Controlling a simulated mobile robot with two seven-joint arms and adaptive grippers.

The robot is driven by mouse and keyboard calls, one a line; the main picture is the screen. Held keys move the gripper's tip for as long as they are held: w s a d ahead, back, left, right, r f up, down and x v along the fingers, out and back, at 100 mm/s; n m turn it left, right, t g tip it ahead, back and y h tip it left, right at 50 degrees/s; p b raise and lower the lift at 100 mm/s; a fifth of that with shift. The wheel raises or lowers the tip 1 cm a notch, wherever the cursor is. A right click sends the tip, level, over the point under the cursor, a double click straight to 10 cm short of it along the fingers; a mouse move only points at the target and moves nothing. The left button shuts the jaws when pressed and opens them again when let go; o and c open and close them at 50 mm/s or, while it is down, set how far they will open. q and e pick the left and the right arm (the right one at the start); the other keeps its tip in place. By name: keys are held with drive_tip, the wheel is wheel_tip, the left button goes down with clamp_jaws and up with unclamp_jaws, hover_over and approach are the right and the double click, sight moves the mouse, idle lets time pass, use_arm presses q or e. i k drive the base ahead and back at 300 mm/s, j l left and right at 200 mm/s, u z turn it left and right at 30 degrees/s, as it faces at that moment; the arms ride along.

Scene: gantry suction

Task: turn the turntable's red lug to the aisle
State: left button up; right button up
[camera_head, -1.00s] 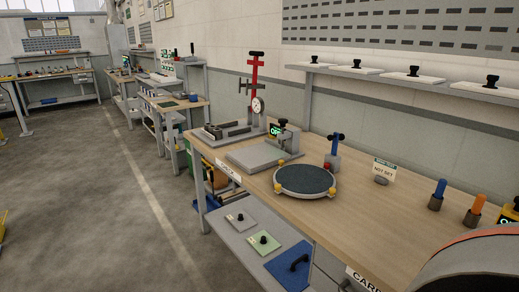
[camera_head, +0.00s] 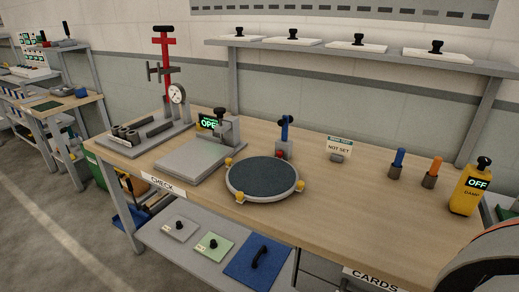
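The turntable (camera_head: 262,177), a round dark disc with a pale rim, lies on the wooden bench. Yellow lugs (camera_head: 300,186) sit on its rim at the right, front left and back left. A small red part (camera_head: 279,156) shows at the back of the rim, on the wall side, close to a grey block with a blue lever (camera_head: 285,128). I take it for the red lug, but it is too small to be sure. Neither of my grippers is in view.
The aisle floor (camera_head: 55,235) is at the left. A flat grey plate fixture (camera_head: 193,158) and a red-post gauge stand (camera_head: 165,60) are left of the turntable. A "NOT SET" sign (camera_head: 339,146) and a yellow "OFF" box (camera_head: 468,190) stand right. Bench between is mostly clear.

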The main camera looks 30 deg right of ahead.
sight(258, 179)
drive_tip(key=i+j+z, duration=0.15)
drive_tip(key=z, duration=0.25)
drive_tip(key=i+j+z, duration=0.1)
drive_tip(key=z, duration=0.3)
drive_tip(key=i+j+z, duration=0.1)
drive_tip(key=j+z, duration=0.3)
